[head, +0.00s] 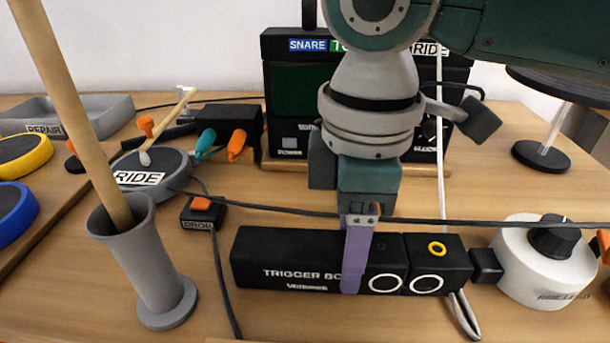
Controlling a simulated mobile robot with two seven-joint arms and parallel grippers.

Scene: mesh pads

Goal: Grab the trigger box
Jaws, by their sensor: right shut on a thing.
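The trigger box (285,260) is a long black box with white lettering, lying on the wooden table at the front middle. My right gripper (358,255) comes down over it from above, with its arm entering from the upper right. One purple finger lies against the box's front face, right of the lettering; the other finger is hidden. The gripper is shut on the box. The box's right part carries white rings and a yellow ring on top. I cannot tell whether the box is lifted. My left gripper is not in view.
A grey holder (147,262) with a wooden stick stands left of the box. A white unit with a black knob (543,270) is close on the right. A dark cable (480,222) crosses behind the box. A RIDE pad (150,172) and a black module (290,100) stand behind.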

